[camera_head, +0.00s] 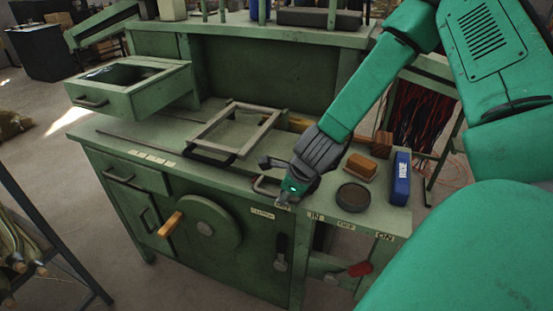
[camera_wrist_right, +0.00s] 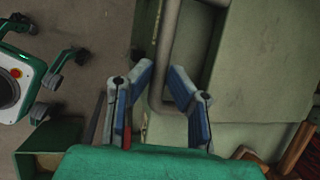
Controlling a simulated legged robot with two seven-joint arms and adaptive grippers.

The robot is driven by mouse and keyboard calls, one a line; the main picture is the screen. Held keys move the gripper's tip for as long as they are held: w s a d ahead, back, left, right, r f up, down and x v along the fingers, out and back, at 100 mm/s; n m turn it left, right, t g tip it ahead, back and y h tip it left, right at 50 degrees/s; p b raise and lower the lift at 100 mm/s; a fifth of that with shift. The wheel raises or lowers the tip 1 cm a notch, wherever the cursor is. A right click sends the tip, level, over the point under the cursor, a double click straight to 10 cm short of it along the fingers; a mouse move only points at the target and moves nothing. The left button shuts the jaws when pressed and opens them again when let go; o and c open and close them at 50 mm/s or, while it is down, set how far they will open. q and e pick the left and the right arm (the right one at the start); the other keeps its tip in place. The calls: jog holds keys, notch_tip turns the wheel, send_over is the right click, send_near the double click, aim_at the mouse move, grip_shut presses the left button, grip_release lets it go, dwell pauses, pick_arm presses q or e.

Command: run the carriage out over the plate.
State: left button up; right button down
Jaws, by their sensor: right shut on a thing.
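A pale rectangular frame (camera_head: 236,112), which looks like the carriage, lies on the green bench top with a dark bar along its near side. A grey loop handle (camera_head: 262,186) sits near the bench's front edge; I cannot tell whether it joins the frame. My right gripper (camera_head: 275,181) is at this handle. In the right wrist view, its blue-padded fingers (camera_wrist_right: 163,85) are around the end of the grey tube handle (camera_wrist_right: 167,45). I cannot pick out the plate.
A brown block (camera_head: 362,166), a dark round tin (camera_head: 353,196) and a blue box (camera_head: 401,178) stand right of my right gripper. A handwheel (camera_head: 205,227) and a red lever (camera_head: 360,269) project from the front. An open drawer (camera_head: 128,97) stands at left.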

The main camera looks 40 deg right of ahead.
pick_arm(q)
jog(key=shift+w+d, duration=0.1)
pick_arm(e)
jog(key=shift+s+d+f, duration=0.15)
jog(key=shift+s+f, duration=0.25)
jog(key=shift+s, duration=0.2)
jog(key=c, duration=1.5)
grip_release()
jog(key=shift+s, duration=0.1)
jog(key=shift+c, duration=0.2)
jog(key=shift+s+d+r, duration=0.1)
jog(key=shift+d+r, duration=0.1)
jog(key=shift+d, duration=0.05)
pick_arm(q)
jog(key=shift+s+d+r, duration=0.1)
jog(key=shift+s+d, duration=0.1)
jog(key=shift+d, duration=0.1)
pick_arm(e)
jog(key=shift+w+d, duration=0.1)
jog(key=shift+w, duration=0.1)
